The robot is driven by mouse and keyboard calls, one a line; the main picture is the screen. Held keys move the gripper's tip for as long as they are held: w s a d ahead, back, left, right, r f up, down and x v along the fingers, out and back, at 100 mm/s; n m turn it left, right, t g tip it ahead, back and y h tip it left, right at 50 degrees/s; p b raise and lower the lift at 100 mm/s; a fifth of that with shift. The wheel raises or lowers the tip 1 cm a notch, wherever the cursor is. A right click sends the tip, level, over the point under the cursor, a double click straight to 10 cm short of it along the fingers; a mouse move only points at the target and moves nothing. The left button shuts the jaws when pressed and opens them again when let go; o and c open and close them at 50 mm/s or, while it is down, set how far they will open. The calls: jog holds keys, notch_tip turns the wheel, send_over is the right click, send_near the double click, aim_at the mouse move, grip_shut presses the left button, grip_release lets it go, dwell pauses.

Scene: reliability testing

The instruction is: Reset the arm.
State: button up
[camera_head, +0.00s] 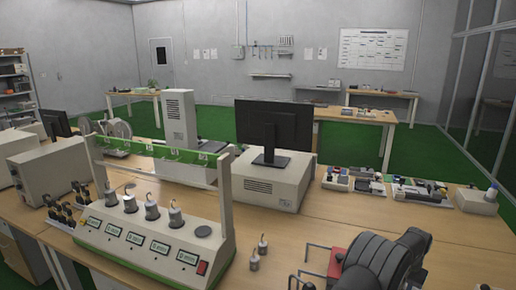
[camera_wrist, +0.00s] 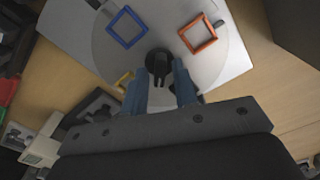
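My gripper (camera_wrist: 160,72) shows in the wrist view with two blue fingers set apart, open, and nothing visibly held between them. Beyond the fingers is a round pale grey plate (camera_wrist: 208,68) with a black round hub (camera_wrist: 157,54) at its middle, seen in the gap between the fingertips. A blue square frame (camera_wrist: 126,27) lies on the plate at the left and an orange square frame (camera_wrist: 197,34) at the right. A yellow piece (camera_wrist: 124,80) is partly hidden by the left finger. In the head view my gripper cannot be made out.
In the head view a white test rig (camera_head: 150,245) with several metal weights stands on the wooden bench. A monitor (camera_head: 273,125) on a beige box (camera_head: 270,182) is behind it. Small parts trays (camera_head: 420,190) lie at the right. Bare bench (camera_head: 300,228) shows between.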

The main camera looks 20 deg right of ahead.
jog(key=n, duration=0.4)
jog(key=shift+n, duration=0.4)
jog(key=shift+o, duration=0.8)
